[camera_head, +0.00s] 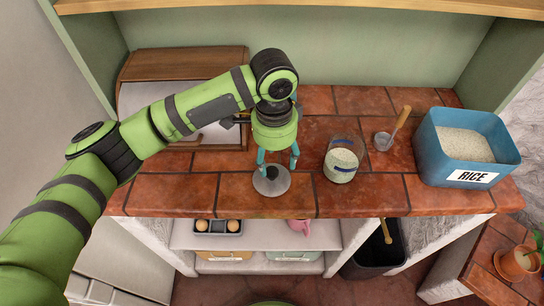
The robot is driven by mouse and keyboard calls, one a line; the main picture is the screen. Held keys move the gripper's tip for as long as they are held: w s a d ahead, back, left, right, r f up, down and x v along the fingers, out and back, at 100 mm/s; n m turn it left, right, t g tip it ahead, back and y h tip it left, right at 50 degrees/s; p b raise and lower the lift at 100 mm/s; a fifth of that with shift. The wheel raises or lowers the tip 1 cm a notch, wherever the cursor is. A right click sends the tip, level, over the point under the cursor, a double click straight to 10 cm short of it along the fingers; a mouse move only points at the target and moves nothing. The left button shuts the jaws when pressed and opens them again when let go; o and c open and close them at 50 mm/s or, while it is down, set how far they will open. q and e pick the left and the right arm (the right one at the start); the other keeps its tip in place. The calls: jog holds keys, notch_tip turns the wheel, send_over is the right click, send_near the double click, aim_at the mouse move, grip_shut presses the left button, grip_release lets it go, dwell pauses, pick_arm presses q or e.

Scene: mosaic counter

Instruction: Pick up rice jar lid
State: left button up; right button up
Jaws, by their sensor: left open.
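The rice jar lid (267,186) is a round grey metal disc with a dark knob, lying flat on the tiled counter (385,196) near its front edge. My left gripper (277,164) points down right above the lid. Its teal fingers are open, one on each side of the knob as seen from here; I cannot tell whether they touch it. The glass rice jar (342,160) stands open to the right of the lid, with white rice inside. My right gripper is not in view.
A blue bin labelled RICE (463,178) stands at the right of the counter. A metal scoop with a wooden handle (398,122) lies beside it. A wooden bread box (184,64) stands at the back left. A shelf (520,6) overhangs the back.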

aim_at(270, 171)
pick_arm(q)
jog(key=shift+w+a, duration=0.25)
jog(key=shift+w, duration=0.1)
jog(key=shift+a+f+p, duration=0.1)
jog(key=shift+f+p, duration=0.15)
jog(key=shift+p, duration=0.05)
jog(key=f+p, duration=0.1)
jog(key=s+f, duration=0.1)
jog(key=shift+a+f+p, duration=0.2)
jog(key=shift+f+p, duration=0.1)
jog(key=shift+p, duration=0.05)
notch_tip(270, 171, down, 3)
jog(key=shift+w+r, duration=0.1)
jog(key=shift+r, duration=0.1)
jog(key=shift+w+f, duration=0.1)
jog(key=shift+f, duration=0.25)
jog(key=shift+c, duration=0.8)
grip_shut()
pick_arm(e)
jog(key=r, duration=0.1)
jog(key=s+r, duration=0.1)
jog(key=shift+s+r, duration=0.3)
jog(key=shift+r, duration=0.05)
